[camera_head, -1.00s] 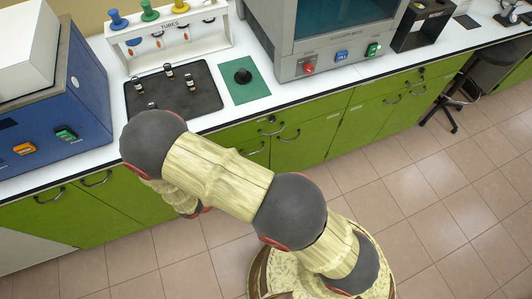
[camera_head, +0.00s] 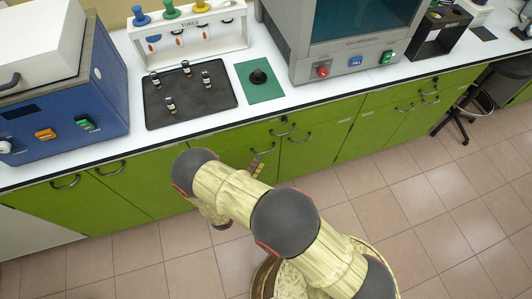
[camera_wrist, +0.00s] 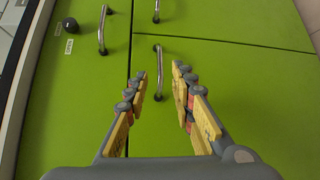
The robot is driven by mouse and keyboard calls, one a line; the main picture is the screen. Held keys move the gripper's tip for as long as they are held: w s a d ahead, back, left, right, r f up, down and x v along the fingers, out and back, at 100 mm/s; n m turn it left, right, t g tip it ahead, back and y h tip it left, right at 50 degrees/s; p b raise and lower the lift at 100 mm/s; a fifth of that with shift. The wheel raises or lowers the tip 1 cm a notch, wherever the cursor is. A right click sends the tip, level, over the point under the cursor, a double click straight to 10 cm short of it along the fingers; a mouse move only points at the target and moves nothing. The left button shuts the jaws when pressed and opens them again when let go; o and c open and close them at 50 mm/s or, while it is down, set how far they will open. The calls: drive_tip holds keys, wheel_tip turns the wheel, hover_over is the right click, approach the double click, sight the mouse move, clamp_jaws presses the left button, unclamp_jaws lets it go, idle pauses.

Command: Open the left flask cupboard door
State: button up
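The green left cupboard door (camera_wrist: 245,85) fills much of the wrist view. Its silver bar handle (camera_wrist: 160,75) lies between my gripper's fingertips in that picture. The door looks shut, level with the door beside it. My gripper (camera_wrist: 161,74) is open, with yellow and grey fingers apart on either side of the handle. I cannot tell the exact depth between fingertips and handle. In the head view my gripper (camera_head: 256,167) shows only as small fingertips before the cupboard front.
The right door's handle (camera_wrist: 156,12) and a drawer handle (camera_wrist: 102,30) are close by, with a black knob (camera_wrist: 70,25). The white counter (camera_head: 225,122) overhangs above, carrying a black tray (camera_head: 215,98) and blue machine (camera_head: 95,90).

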sight(264, 153)
drive_tip(key=b+x, duration=0.1)
drive_tip(key=x, duration=0.6)
drive_tip(key=shift+w+d+b, duration=0.15)
drive_tip(key=shift+b, duration=0.2)
drive_tip(key=shift+c, duration=0.3)
clamp_jaws()
drive_tip(key=shift+f, duration=0.1)
